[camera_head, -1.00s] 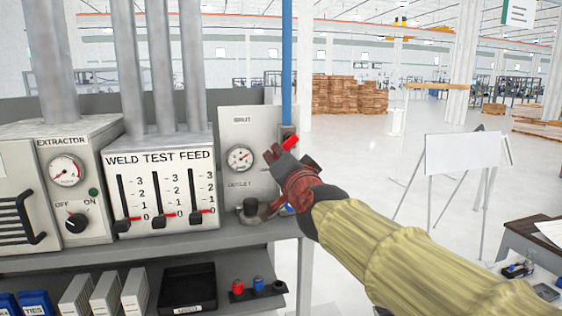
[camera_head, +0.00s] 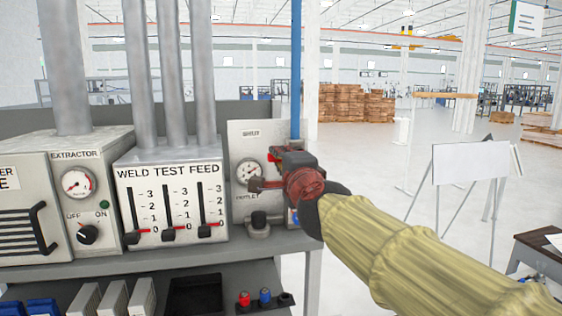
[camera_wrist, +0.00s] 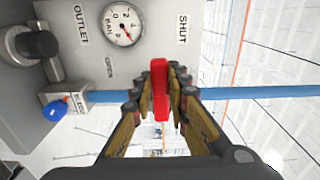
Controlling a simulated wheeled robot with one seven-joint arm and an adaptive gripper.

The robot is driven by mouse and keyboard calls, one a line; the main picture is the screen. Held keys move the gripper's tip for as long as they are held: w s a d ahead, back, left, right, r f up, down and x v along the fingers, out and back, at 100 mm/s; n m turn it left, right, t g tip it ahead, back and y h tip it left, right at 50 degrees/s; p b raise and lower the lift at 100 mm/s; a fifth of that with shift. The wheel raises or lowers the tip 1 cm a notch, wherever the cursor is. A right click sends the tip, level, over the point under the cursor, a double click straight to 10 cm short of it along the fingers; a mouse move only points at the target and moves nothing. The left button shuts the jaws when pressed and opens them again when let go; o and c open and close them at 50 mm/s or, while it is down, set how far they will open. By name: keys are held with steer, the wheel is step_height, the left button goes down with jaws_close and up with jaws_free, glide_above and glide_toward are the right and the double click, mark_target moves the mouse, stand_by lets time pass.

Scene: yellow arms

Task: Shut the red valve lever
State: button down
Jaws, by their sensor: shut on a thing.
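The red valve lever (camera_wrist: 160,90) stands between my gripper's fingertips (camera_wrist: 161,92) in the wrist view, lying across the blue pipe (camera_wrist: 240,92). Only a small red part of the lever (camera_head: 273,156) shows in the head view. My gripper (camera_head: 268,172) reaches in from the right in front of the gauge panel (camera_head: 240,135) and is shut on the lever. The valve body is hidden.
A round gauge (camera_wrist: 121,25) and a dark outlet knob (camera_wrist: 38,44) are close to my gripper. The weld test feed box (camera_head: 170,200) stands left of the panel.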

stand_by(0.5)
steer(key=c, duration=1.7)
jaws_free()
steer(key=v, duration=1.2)
steer(key=shift+r, duration=0.1)
